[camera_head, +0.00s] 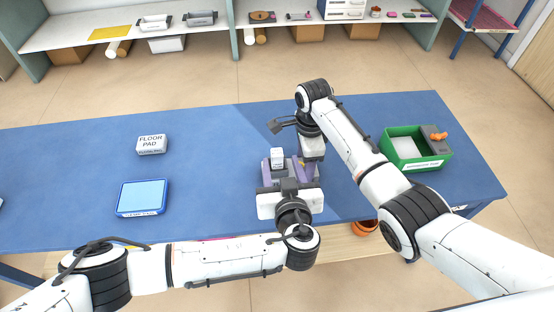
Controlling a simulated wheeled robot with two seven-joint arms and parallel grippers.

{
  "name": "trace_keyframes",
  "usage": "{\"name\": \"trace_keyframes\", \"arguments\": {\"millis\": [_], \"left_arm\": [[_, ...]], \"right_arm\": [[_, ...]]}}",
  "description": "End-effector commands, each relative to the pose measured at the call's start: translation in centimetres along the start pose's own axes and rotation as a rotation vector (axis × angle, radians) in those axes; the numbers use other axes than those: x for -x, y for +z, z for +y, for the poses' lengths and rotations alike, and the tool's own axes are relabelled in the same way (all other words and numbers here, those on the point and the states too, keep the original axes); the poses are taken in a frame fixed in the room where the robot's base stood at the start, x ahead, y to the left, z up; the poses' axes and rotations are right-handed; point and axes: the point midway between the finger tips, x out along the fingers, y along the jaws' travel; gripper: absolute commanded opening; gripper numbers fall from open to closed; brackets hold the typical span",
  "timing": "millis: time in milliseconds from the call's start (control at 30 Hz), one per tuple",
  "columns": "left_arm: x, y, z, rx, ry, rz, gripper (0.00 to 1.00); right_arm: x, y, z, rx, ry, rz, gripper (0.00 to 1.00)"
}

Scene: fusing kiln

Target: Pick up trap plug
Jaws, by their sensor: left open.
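My right gripper (310,166) points down just right of the block, close to the left gripper. Its fingers are partly hidden, and I cannot tell whether they are open or shut.
The blue table (80,160) holds a FLOOR PAD block (151,145), a light-blue tray (142,197) and a green bin (416,147) with an orange piece (438,136) at its edge. An orange pot (363,227) is below the front edge. Shelves (200,32) stand behind. The table's left is mostly clear.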

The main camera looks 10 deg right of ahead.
Motion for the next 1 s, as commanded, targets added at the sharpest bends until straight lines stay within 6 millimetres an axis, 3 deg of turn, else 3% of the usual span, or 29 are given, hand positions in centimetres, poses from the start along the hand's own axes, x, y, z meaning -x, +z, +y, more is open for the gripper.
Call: {"name": "trace_keyframes", "arguments": {"millis": [333,633,667,900,1000], "left_arm": [[-4.5,0.0,-0.5,-0.002,-0.002,0.003,0.45],[-5.0,0.2,-0.5,0.0,-0.001,0.0,0.45],[-5.0,0.2,-0.5,0.0,-0.001,0.0,0.44],[-5.0,0.2,-0.5,0.0,-0.001,0.0,0.03],[-5.0,0.1,-0.5,0.0,-0.001,0.0,0.01]], "right_arm": [[0.0,0.0,0.0,0.0,-0.001,0.0,0.33],[0.0,0.0,0.0,0.0,0.0,0.0,0.33],[0.0,0.0,0.0,0.0,0.0,0.0,0.33],[0.0,0.0,0.0,0.0,0.0,0.0,0.33],[0.0,0.0,0.0,0.0,0.0,0.0,0.33]]}}
